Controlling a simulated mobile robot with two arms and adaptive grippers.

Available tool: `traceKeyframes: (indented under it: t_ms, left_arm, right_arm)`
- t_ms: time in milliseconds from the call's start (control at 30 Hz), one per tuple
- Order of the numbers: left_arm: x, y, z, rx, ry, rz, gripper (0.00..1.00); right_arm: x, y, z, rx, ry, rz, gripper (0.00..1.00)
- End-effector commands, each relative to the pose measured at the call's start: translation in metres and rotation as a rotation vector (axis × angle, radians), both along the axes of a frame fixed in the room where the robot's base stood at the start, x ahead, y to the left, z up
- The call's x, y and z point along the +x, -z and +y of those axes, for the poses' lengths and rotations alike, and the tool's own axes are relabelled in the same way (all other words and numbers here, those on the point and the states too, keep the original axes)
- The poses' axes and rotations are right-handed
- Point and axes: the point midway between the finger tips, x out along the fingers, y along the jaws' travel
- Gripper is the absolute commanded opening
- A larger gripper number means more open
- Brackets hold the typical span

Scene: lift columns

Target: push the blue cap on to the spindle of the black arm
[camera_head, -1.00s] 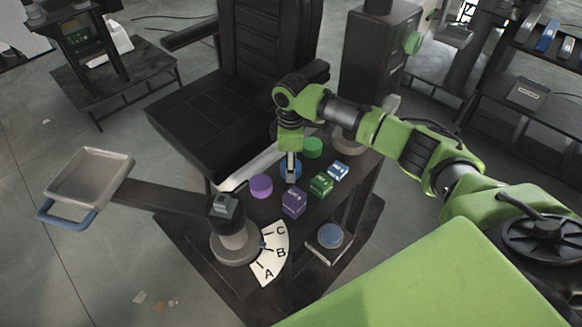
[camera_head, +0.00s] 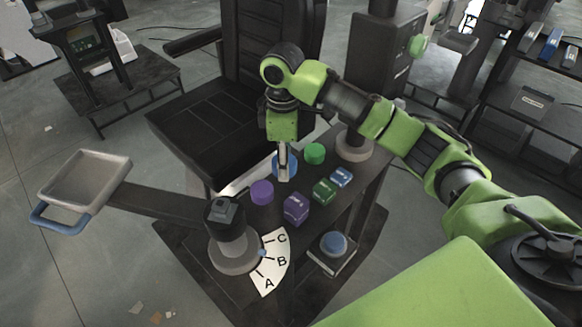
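The blue cap (camera_head: 275,167) is behind the fingers of my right gripper (camera_head: 283,177), which looks shut on it. The fingers point down and hide the cap's middle. The cap appears a little above the dark table. The black arm (camera_head: 163,197) runs left from a grey round post at the table's front left. A small grey squared stub (camera_head: 223,209), apparently the spindle, stands on its hub. The held cap is up and to the right of this stub, apart from it. My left gripper is not in view.
A purple cap (camera_head: 262,192), a green cap (camera_head: 314,154) and purple, green and blue blocks stand on the table. A white A-B-C scale (camera_head: 272,262) lies by the post. A blue button (camera_head: 334,243) is lower right. A tray (camera_head: 86,178) ends the black arm.

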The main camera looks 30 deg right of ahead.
Motion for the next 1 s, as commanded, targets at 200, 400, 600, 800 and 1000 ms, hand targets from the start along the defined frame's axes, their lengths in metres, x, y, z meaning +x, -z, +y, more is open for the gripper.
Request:
traceKeyframes:
  t_ms: [200, 400, 600, 800, 1000]
  left_arm:
    - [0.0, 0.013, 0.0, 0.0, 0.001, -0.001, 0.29]
    - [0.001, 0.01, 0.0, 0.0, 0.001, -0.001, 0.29]
    - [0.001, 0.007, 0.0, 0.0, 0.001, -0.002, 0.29]
    - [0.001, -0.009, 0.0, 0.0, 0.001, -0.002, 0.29]
    - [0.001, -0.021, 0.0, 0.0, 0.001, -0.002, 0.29]
  right_arm:
    - [-0.028, -0.018, 0.038, 0.002, -0.006, -0.004, 0.19]
    - [-0.044, -0.032, 0.058, 0.0, -0.003, -0.002, 0.19]
    - [-0.052, -0.039, 0.068, 0.001, 0.0, 0.0, 0.19]
    - [-0.054, -0.051, 0.07, 0.001, 0.0, 0.002, 0.19]
    - [-0.054, -0.059, 0.069, 0.001, 0.0, 0.002, 0.19]
